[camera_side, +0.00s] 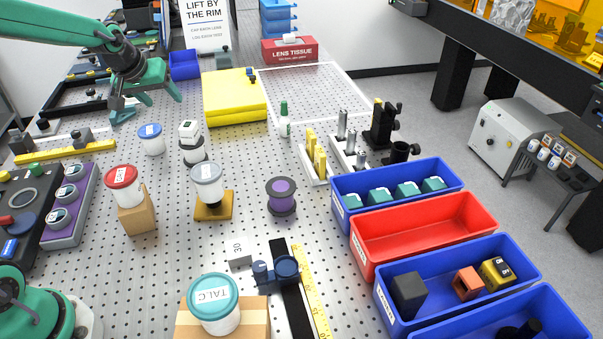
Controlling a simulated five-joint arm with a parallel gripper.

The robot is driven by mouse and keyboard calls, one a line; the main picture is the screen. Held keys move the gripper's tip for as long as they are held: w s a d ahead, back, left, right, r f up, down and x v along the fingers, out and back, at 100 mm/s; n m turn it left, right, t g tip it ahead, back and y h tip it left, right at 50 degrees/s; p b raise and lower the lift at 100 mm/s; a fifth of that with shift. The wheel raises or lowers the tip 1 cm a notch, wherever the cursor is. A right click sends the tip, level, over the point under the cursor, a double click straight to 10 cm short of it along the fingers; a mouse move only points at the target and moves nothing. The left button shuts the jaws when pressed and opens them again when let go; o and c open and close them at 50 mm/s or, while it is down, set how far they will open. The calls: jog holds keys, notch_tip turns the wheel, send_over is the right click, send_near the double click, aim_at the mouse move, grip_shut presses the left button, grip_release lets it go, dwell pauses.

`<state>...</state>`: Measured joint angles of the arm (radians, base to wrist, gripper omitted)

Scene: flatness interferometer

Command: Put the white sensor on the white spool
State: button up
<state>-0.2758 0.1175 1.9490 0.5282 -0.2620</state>
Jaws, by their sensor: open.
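The white sensor (188,129), a small white block with a dark patch on its face, appears to rest on top of the white spool (192,146), left of centre on the perforated table. The spool stands upright, with a pale core and dark flanges; the sensor hides part of its top. My gripper (148,106) is at the upper left, behind and to the left of the sensor in the picture. Its green fingers are spread apart with nothing between them, and it is clear of the sensor.
A blue-lidded jar (151,139) stands just left of the spool, below my gripper. A grey-lidded jar (208,184) stands in front of it. A yellow case (235,98) lies behind to the right, and a purple spool (282,196) stands right with bare table around it.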

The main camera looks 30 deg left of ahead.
jog(key=s+d+r+m, duration=0.1)
jog(key=s+d, duration=0.3)
jog(key=s, duration=0.4)
jog(key=s+d+r+m+h, duration=0.1)
jog(key=s+d+m, duration=0.2)
jog(key=s, duration=0.5)
jog(key=s+d+r+m, duration=0.1)
jog(key=s+d+m, duration=0.1)
jog(key=s+d, duration=0.4)
jog(key=shift+s+r+h, duration=0.15)
jog(key=shift+s+h, duration=0.25)
jog(key=shift+s, duration=0.8)
